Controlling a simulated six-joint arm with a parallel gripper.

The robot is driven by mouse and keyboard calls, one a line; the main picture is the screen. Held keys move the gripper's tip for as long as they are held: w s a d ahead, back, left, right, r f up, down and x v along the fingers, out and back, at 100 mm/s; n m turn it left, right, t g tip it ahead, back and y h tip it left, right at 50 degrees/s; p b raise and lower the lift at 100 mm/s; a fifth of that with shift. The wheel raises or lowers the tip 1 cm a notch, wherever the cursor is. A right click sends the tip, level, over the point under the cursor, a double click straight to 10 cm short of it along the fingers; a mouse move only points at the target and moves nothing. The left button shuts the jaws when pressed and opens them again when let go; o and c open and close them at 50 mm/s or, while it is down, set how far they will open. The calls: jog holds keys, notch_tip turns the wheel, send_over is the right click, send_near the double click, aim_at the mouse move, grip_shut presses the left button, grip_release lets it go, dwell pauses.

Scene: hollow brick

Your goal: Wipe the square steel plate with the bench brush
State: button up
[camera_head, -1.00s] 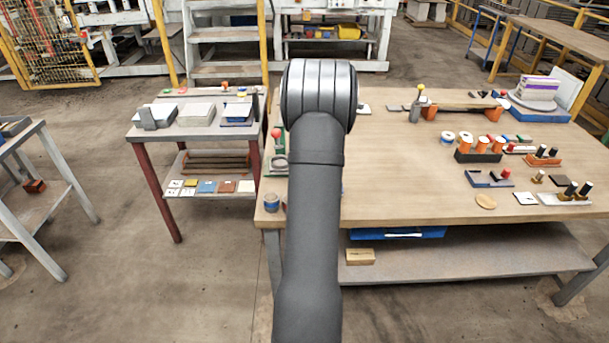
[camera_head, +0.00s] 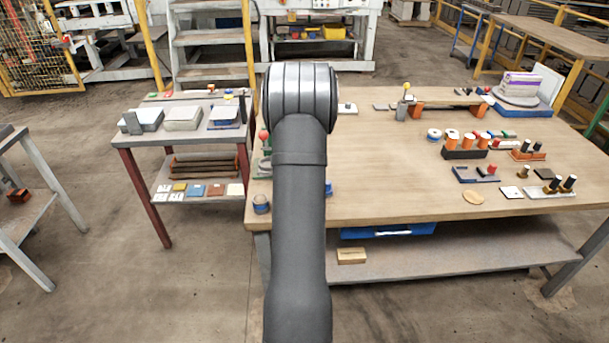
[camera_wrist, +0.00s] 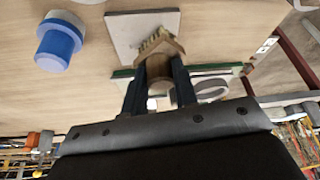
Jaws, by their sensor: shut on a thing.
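My gripper (camera_wrist: 160,75) is shut on the bench brush (camera_wrist: 165,48), a wooden-headed brush with pale bristles, seen in the wrist view. The bristles point toward the square steel plate (camera_wrist: 122,30), a flat grey square on the wooden bench. The brush overlaps the plate's edge in the picture; I cannot tell whether the bristles touch it. In the head view my arm hides the gripper, brush and plate.
A blue cylinder with a pale end (camera_wrist: 58,42) stands beside the plate in the wrist view. The bench's middle is fairly clear.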

jog(key=shift+a, duration=1.55)
jog(key=shift+w+d, duration=0.4)
jog(key=shift+d, duration=3.55)
notch_tip(320, 180, up, 8)
jog(key=shift+a+r, duration=0.1)
